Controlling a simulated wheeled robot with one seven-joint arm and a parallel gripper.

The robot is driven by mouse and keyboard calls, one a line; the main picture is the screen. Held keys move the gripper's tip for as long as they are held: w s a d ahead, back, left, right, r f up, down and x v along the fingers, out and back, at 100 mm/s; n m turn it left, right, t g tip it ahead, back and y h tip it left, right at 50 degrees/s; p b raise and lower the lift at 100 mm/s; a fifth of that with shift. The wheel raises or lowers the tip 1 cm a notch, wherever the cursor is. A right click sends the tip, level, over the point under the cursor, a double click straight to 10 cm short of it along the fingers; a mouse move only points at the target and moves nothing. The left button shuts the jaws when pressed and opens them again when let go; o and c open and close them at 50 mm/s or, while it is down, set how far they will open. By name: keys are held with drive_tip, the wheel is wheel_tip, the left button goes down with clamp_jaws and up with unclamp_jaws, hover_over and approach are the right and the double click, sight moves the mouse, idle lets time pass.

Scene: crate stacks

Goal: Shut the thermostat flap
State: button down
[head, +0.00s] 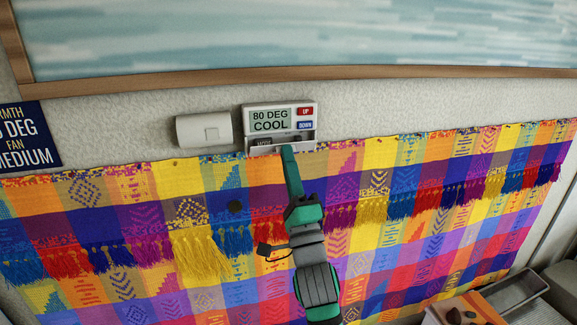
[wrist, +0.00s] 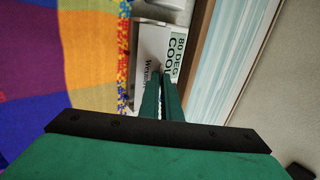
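The thermostat (head: 283,118) is a white wall box with a display reading "80 DEG COOL", a red UP button and a blue DOWN button. Its flap (head: 260,151) hangs open along the lower edge, below a dark strip with small lettering. In the wrist view the thermostat (wrist: 174,48) appears sideways, with a pale lettered panel beside the display. My gripper (head: 288,150) has its green fingertips at the thermostat's lower edge, partly covering the flap area. In the wrist view my gripper (wrist: 161,76) has its fingertips together, with nothing seen between them. I cannot tell whether they touch the flap.
A white rounded box (head: 204,130) is on the wall just left of the thermostat. A dark blue sign (head: 28,137) is farther left. A wooden-framed panel (head: 300,77) runs above. A colourful tasselled cloth (head: 130,215) covers the wall below. A tray (head: 520,290) stands at lower right.

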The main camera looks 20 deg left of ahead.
drive_tip(key=r+g+h, duration=0.1)
drive_tip(key=g, duration=0.1)
drive_tip(key=r+g+h, duration=0.1)
drive_tip(key=shift+w+a+r+g+h, duration=0.2)
drive_tip(key=shift+a+r+g+h, duration=0.1)
drive_tip(key=shift+g, duration=0.1)
drive_tip(key=shift+w+a+r+g+h, duration=0.1)
drive_tip(key=shift+w+r+g+h, duration=0.15)
drive_tip(key=shift+g+h, duration=0.35)
drive_tip(key=shift+w+a+r+g+h, duration=0.1)
drive_tip(key=shift+w+r+g+h, duration=0.25)
drive_tip(key=shift+g, duration=0.45)
drive_tip(key=shift+f, duration=0.1)
drive_tip(key=c, duration=2)
unclamp_jaws()
drive_tip(key=shift+s, duration=0.15)
drive_tip(key=v, duration=1)
drive_tip(key=shift+s+d, duration=0.2)
drive_tip(key=shift+d, duration=0.05)
